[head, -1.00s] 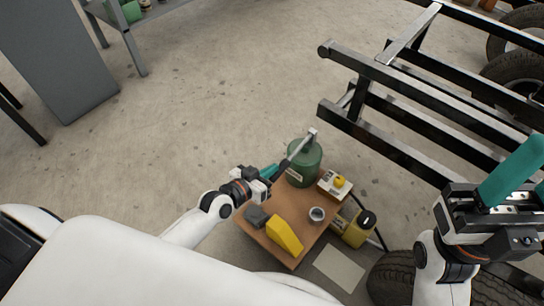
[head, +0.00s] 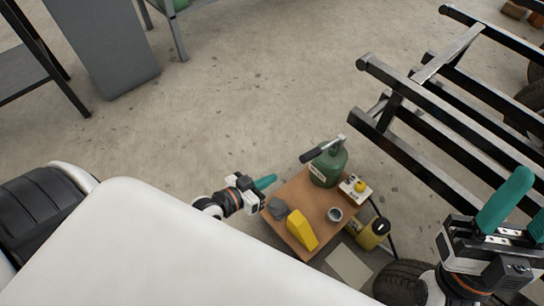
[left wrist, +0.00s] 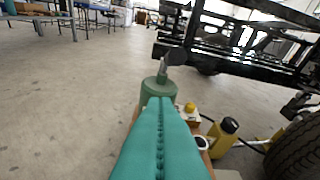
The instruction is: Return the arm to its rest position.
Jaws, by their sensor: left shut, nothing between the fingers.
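My left gripper (head: 265,183) is shut and empty, its teal fingers pressed together at the left side of a small brown table (head: 300,202). In the left wrist view the shut fingers (left wrist: 160,130) point toward a green canister (left wrist: 157,90). In the head view the canister (head: 328,167) stands at the table's far end. A dark-handled tool with a grey head (head: 322,150) shows at its top, apart from the left gripper. My right gripper (head: 520,215), at the right edge, has its teal fingers spread apart.
A yellow block (head: 302,230), a grey lump (head: 278,208), a small cup (head: 335,214) and a white box with a yellow knob (head: 355,188) are on the table. A yellow container (head: 373,233) stands beside it. A black frame (head: 440,130) is at right. Floor left of the table is clear.

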